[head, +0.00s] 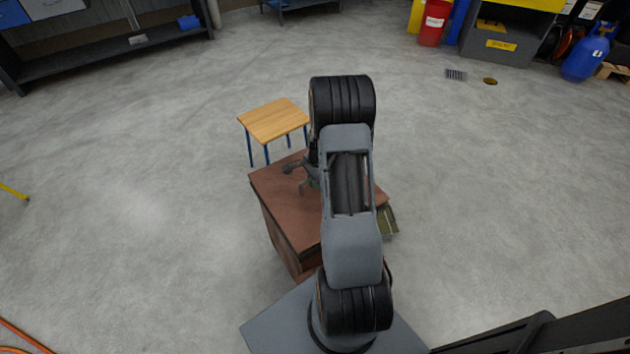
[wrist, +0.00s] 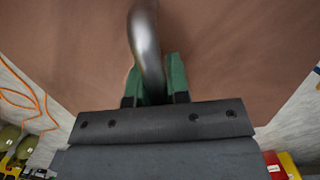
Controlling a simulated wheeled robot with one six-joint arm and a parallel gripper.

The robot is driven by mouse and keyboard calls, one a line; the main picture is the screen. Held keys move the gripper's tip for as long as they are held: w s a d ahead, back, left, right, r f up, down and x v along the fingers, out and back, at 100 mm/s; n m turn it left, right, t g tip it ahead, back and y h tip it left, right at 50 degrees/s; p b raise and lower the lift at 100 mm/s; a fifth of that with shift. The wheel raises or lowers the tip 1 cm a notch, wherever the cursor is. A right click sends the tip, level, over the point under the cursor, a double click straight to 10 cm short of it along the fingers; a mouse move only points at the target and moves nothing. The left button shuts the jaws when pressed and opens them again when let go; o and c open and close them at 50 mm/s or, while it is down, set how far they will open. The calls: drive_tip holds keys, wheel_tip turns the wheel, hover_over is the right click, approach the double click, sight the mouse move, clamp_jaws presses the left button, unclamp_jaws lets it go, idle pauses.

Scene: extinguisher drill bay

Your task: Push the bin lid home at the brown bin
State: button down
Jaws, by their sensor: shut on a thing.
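The brown bin (head: 280,240) stands in front of me in the head view, below my arm. Its flat brown lid (head: 285,205) lies across the top; my arm hides its right part, and I cannot tell whether it sits flush. In the wrist view the lid's brown surface (wrist: 220,50) fills most of the picture. A curved metal handle (wrist: 145,40) runs down between the green fingertips of my gripper (wrist: 157,85), which is shut on it. In the head view my gripper is mostly hidden behind my arm, just above the lid.
A small wooden table (head: 275,120) with blue legs stands just behind the bin. An olive-green object (head: 388,220) shows at the bin's right side, partly hidden. A blue gas cylinder (head: 585,55) and a red container (head: 433,22) stand far right.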

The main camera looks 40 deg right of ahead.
drive_tip(key=shift+w+f+b, duration=0.1)
drive_tip(key=shift+f+b, duration=1.15)
drive_tip(key=shift+f, duration=0.6)
idle(1.5)
